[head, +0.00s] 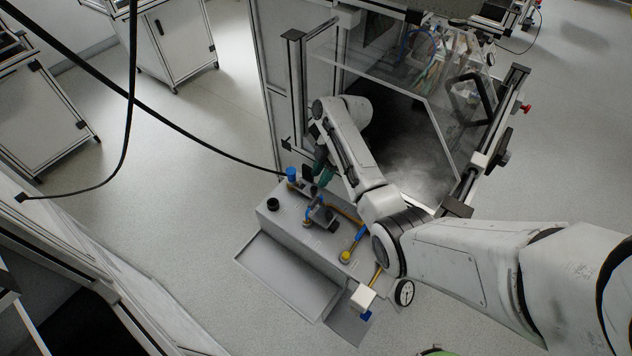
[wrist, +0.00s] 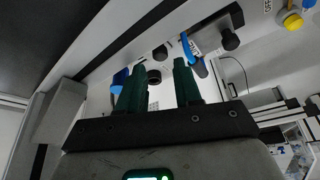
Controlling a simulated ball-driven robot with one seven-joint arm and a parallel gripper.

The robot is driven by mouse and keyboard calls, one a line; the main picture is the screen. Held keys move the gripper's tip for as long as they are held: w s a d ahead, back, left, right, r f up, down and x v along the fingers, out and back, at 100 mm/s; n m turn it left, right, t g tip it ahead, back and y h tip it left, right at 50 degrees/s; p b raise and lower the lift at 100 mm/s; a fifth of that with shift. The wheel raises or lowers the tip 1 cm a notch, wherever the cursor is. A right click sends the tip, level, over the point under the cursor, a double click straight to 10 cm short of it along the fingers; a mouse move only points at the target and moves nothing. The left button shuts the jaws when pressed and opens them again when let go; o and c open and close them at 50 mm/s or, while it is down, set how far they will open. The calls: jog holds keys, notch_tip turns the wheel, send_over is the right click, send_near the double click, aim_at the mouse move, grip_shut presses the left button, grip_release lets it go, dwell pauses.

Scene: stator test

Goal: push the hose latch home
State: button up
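My gripper (head: 322,176) is over the far end of a grey fixture box (head: 278,222) in the head view, partly hidden by my arm. In the wrist view my gripper (wrist: 159,65) has two dark green fingers standing apart, with nothing held between them. A round black fitting (wrist: 153,76) shows beyond the gap. A blue lever-like part with a white label (wrist: 193,52) is just beyond the right finger, and another blue part (wrist: 119,80) is partly behind the left finger. I cannot tell which part is the hose latch, or whether a finger touches anything.
A black cable (head: 205,137) crosses to the box from the left. A clear-panelled enclosure (head: 400,75) stands behind. Open floor lies left.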

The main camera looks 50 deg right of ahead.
aim_at(314, 188)
jog(key=shift+x, duration=2.05)
jog(key=shift+c, duration=0.3)
grip_shut()
